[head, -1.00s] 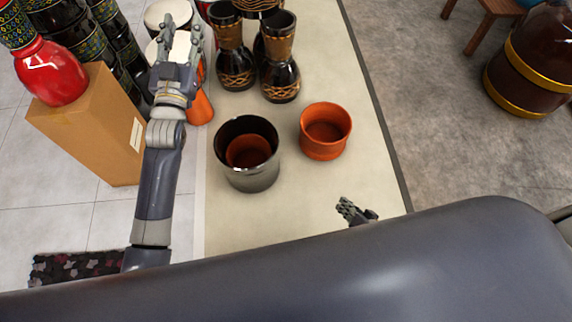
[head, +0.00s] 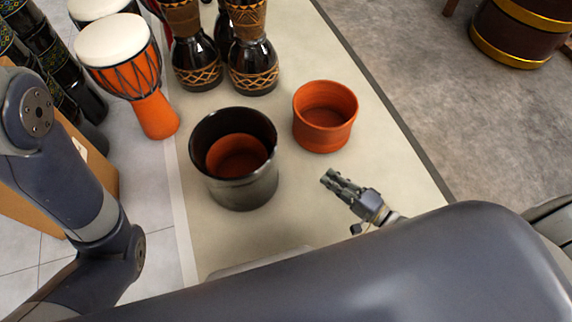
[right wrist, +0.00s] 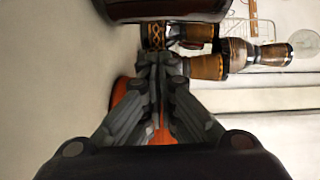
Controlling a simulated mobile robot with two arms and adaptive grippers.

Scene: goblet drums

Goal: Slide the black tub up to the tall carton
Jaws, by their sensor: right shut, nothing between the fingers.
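The black tub (head: 245,190) stands upright on the pale mat in the head view, with a smaller orange pot (head: 237,155) inside it. The tall carton (head: 106,178) is at the left, a brown box mostly hidden behind my left arm. My right gripper (head: 328,177) is shut and empty, low over the mat to the right of the tub and apart from it. In the right wrist view its fingers (right wrist: 160,62) are together. A dark rounded thing at the top there may be the tub. My left gripper is out of view.
An orange pot (head: 325,118) stands right of the tub, beyond my right gripper. An orange goblet drum (head: 155,112) stands between carton and tub, farther back. Dark carved drums (head: 253,75) stand behind the tub. The mat (head: 225,240) is bare in front of the tub.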

